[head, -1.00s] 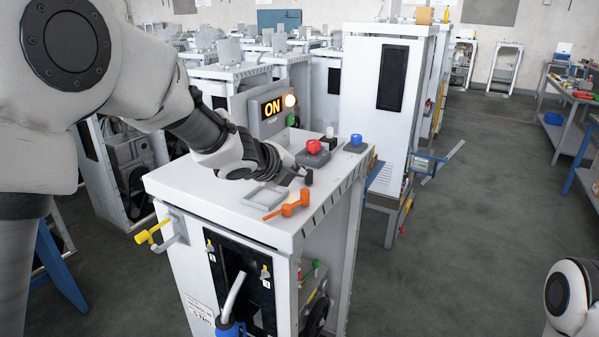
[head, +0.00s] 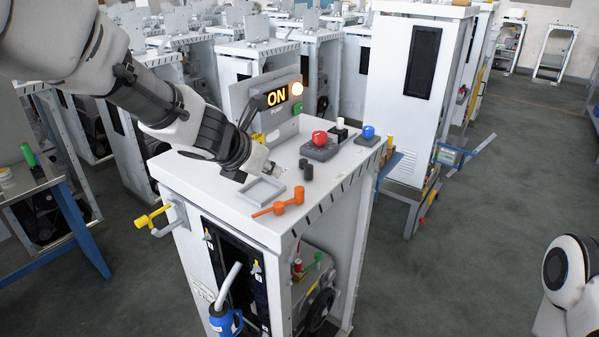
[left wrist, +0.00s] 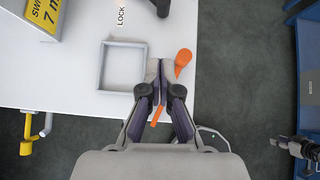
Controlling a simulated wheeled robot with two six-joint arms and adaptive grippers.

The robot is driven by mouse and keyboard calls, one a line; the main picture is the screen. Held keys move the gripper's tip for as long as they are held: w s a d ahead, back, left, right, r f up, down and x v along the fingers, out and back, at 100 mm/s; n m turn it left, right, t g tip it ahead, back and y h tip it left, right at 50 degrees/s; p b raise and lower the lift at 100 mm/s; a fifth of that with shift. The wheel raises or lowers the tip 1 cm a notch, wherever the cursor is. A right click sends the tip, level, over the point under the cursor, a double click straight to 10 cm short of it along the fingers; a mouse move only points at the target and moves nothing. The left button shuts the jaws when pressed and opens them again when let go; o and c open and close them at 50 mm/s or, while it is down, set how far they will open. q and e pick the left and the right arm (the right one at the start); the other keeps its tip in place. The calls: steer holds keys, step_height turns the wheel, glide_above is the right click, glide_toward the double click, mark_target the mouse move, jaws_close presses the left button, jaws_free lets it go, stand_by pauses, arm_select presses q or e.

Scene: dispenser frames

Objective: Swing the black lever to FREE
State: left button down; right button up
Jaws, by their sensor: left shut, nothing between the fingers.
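The black lever (head: 306,171) stands on the white cabinet top, between the orange lever and the red button. Part of it also shows at the top edge of the left wrist view (left wrist: 161,7), beside the printed word LOCK; I see no FREE label. My left gripper (head: 276,169) is shut and empty, low over the top, left of the black lever and apart from it. In the left wrist view its closed fingertips (left wrist: 160,66) lie over the top beside the orange lever (left wrist: 183,61), below the black lever. My right gripper is out of view.
A grey square frame (head: 262,191) lies on the top by the gripper. The orange lever (head: 283,202) is near the front edge. A red button box (head: 319,146), a blue button (head: 368,132) and a lit ON panel (head: 276,97) stand behind. A yellow handle (head: 148,219) juts out left.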

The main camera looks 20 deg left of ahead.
mark_target(306, 175)
arm_select(q)
steer(key=b+x, duration=0.1)
steer(key=x, duration=0.7)
steer(key=shift+d+f, duration=0.15)
steer(key=shift+f, duration=0.15)
steer(key=w, duration=0.1)
steer(key=w+p, duration=0.1)
steer(key=w+d+p, duration=0.1)
steer(key=shift+r, duration=0.35)
steer(key=shift+w+d+f+p, duration=0.1)
steer(key=shift+w+d+p, duration=0.1)
steer(key=shift+w+p, duration=0.2)
steer(key=shift+s, duration=0.1)
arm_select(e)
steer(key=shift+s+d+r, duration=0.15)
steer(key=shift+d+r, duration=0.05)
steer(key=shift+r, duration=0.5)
arm_select(q)
steer(key=shift+a, duration=0.1)
steer(key=shift+f, duration=0.1)
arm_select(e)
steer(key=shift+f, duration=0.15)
